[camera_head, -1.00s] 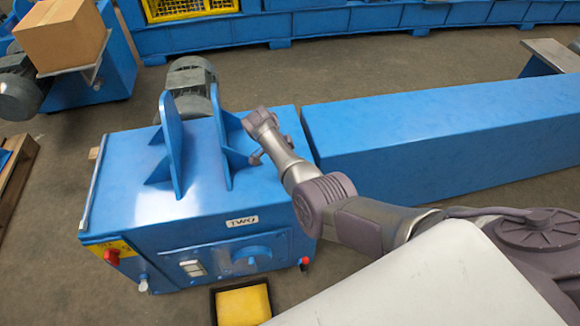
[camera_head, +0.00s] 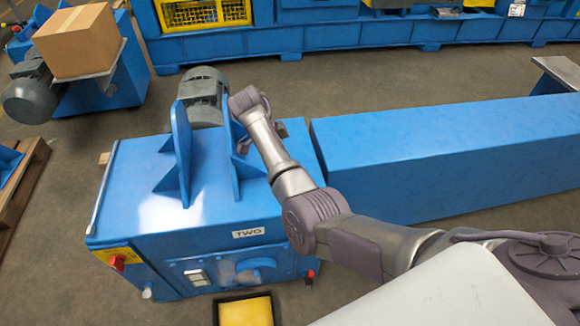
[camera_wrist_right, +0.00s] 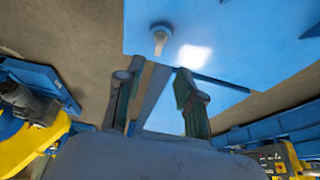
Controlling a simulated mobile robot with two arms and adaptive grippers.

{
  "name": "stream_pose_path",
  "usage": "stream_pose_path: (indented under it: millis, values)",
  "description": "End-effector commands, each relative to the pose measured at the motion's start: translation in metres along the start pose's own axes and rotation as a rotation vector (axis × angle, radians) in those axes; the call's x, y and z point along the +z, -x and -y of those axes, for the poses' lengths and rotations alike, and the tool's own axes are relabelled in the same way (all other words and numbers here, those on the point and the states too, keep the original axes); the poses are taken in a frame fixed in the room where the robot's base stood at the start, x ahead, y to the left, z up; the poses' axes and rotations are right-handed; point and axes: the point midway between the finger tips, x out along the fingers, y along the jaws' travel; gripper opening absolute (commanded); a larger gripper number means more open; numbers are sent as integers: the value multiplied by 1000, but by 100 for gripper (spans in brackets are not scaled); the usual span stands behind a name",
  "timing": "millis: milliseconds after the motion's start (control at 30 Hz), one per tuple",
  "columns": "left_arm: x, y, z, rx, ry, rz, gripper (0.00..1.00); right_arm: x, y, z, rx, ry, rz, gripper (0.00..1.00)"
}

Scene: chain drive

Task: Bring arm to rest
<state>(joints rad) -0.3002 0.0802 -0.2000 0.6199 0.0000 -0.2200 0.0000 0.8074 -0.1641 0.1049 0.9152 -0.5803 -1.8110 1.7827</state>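My right arm (camera_head: 320,215) reaches in from the lower right in the head view, over the right side of the blue machine marked TWO (camera_head: 235,215). Its wrist end is beside the upright blue bracket plates (camera_head: 182,150), near the grey motor (camera_head: 203,95). The right gripper itself is not clearly visible there. In the right wrist view my right gripper (camera_wrist_right: 154,82) shows two fingers apart with nothing held between them. Beyond them is a blue surface with a small pale knob (camera_wrist_right: 160,38). My left gripper is in neither view.
A long blue box section (camera_head: 440,160) lies to the right of the machine. A cardboard box (camera_head: 78,42) sits on another unit at upper left. A yellow-topped tray (camera_head: 245,310) is at the machine's front. Grey floor (camera_head: 290,80) is open behind the motor.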

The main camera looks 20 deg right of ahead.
Motion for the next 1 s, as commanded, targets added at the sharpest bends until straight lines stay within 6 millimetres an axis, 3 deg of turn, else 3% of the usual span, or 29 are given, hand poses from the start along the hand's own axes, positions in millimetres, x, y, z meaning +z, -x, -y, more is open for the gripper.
stream_pose_path:
  millis: [200,667,767,867,1000]
  values:
    - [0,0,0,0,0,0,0,0,9,0,0,0,0,38]
    - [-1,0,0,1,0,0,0,-1,4,-2,0,10,2,38]
    - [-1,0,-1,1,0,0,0,-4,-16,-13,-9,77,15,38]
    - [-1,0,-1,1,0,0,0,-10,-51,-37,-38,230,41,38]
    - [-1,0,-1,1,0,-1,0,-22,-96,-93,-131,562,70,38]
